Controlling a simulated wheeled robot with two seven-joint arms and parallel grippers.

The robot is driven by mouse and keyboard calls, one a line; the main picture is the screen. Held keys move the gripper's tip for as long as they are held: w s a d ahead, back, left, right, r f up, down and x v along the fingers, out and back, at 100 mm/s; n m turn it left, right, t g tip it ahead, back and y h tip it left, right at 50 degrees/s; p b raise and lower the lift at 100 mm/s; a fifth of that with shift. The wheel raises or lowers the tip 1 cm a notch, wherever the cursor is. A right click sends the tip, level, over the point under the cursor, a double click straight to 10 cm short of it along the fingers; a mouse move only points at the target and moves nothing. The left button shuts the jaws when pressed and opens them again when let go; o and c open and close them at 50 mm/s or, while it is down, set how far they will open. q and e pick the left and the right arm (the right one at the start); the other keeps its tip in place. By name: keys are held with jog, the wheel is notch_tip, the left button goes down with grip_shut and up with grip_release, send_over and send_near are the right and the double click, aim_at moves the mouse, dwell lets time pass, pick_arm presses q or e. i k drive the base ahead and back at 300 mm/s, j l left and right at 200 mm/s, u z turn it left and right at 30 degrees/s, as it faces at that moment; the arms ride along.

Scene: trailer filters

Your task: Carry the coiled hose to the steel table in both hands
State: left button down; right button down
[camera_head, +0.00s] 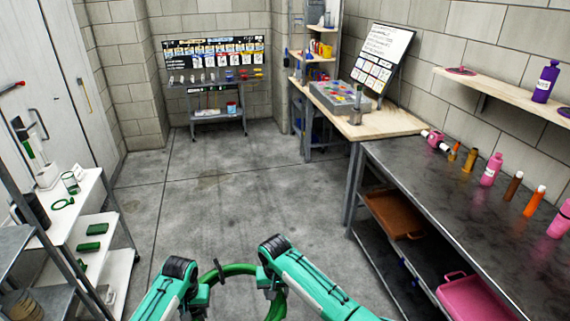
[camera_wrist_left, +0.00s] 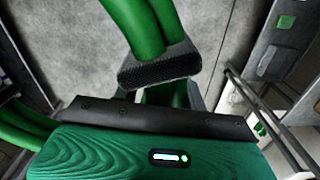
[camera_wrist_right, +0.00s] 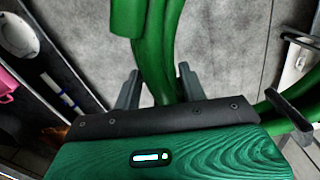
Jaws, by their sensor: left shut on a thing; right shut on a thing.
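The green coiled hose (camera_head: 235,269) hangs between my two grippers at the bottom middle of the head view, over the floor. My left gripper (camera_head: 203,293) is shut on the hose; in the left wrist view two green strands of hose (camera_wrist_left: 150,28) pass at its jaw. My right gripper (camera_head: 265,278) is shut on the hose; the right wrist view shows green strands (camera_wrist_right: 155,50) between its fingers. The lower part of the coil is hidden by my arms. The steel table (camera_head: 440,200) is at the right of the head view, apart from the hose.
The steel table carries pink bottles (camera_head: 491,169), orange bottles (camera_head: 534,201) and a pink roll-like item (camera_head: 436,141) along its back; its front is clear. A wooden bench (camera_head: 385,123) adjoins it. White shelves (camera_head: 88,205) stand left. The floor (camera_head: 215,180) ahead is free.

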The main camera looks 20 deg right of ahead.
aim_at(466, 211)
jog(key=i+l+u, duration=0.15)
jog(key=i+u, duration=0.15)
jog(key=i, duration=1.3)
jog(key=i+z, duration=0.15)
jog(key=z, duration=2.45)
jog(key=i+z, duration=0.25)
jog(key=i, duration=1.25)
